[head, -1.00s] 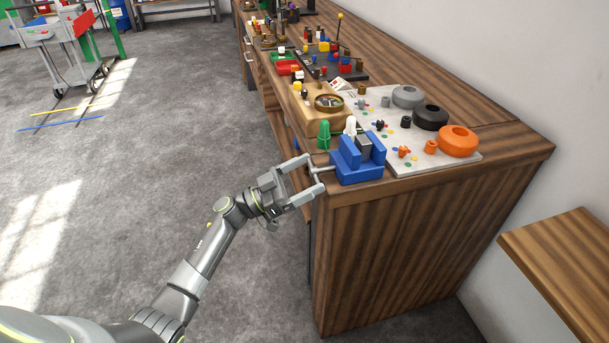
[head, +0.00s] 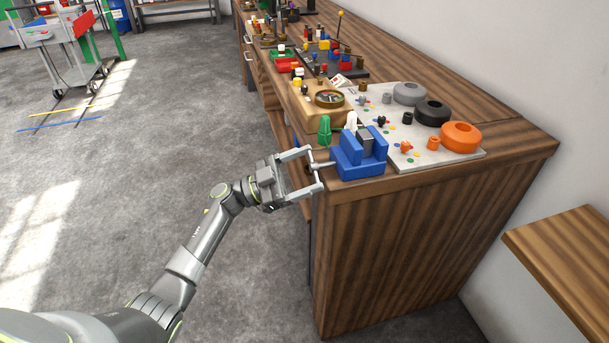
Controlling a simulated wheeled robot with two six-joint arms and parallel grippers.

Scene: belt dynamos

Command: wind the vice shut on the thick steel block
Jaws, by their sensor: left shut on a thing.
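The blue vice (head: 358,163) stands on the near left corner of the wooden bench. The grey steel block (head: 365,140) sits upright between its two jaws; I cannot tell whether both jaws touch it. The vice's grey screw and cross handle (head: 317,167) stick out to the left, past the bench edge. My left gripper (head: 313,172) is at the handle, with its fingers on either side of it, shut on it. My right gripper is not in view.
A green cone-like piece (head: 325,130) and a white piece (head: 351,121) stand just behind the vice. A pale board (head: 430,150) with orange, black and grey round parts lies to the right. Open floor lies left of the bench (head: 420,240).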

